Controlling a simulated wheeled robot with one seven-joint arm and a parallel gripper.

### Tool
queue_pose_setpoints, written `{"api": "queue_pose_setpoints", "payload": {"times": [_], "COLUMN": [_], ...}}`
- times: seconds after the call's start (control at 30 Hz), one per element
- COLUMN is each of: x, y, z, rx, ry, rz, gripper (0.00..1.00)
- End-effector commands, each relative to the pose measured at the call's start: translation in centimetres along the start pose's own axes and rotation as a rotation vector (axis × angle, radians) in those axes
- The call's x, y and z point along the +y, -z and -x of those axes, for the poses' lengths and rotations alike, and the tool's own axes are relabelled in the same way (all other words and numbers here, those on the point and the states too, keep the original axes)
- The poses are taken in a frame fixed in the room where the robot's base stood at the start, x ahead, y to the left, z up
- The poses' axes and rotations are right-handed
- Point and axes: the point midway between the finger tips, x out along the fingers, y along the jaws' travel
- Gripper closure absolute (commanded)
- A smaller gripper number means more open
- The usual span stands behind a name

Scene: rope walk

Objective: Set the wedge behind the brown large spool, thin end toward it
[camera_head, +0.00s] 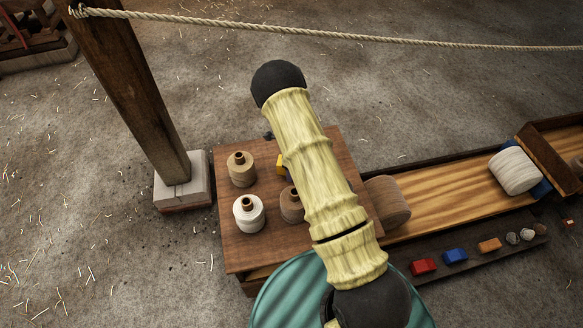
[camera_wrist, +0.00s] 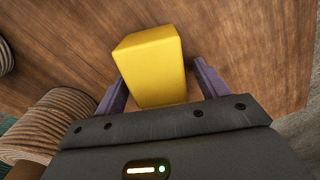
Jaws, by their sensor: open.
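The wedge appears to be the yellow block (camera_wrist: 152,62), on the wooden tabletop; its taper is not clear from here. A small yellow part of it (camera_head: 281,166) shows beside my arm in the head view. My gripper (camera_wrist: 160,88) is open, with one purple finger on each side of the block; I cannot tell whether they touch it. In the head view my arm hides the gripper. The brown large spool (camera_head: 388,203) lies on its side at the near left end of the wooden trough (camera_head: 440,203), partly hidden by my arm.
The table (camera_head: 240,253) holds small tan (camera_head: 242,172), white (camera_head: 249,215) and brown (camera_head: 291,207) spools. A white large spool (camera_head: 514,171) lies farther along the trough against a blue piece. A post (camera_head: 135,90) stands left.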

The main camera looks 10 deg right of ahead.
Motion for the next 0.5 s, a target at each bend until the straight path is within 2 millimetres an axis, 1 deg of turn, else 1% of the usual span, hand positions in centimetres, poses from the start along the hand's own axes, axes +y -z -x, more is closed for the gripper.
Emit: {"api": "queue_pose_setpoints", "payload": {"times": [0.43,0.47,0.5], "x": [0.01,0.01,0.01], "y": [-0.04,-0.04,-0.04], "z": [0.08,0.09,0.09], "rx": [0.000,0.000,0.000], "ry": [0.000,0.000,0.000], "rz": [0.001,0.001,0.001], "gripper": [0.27,0.31,0.39]}}
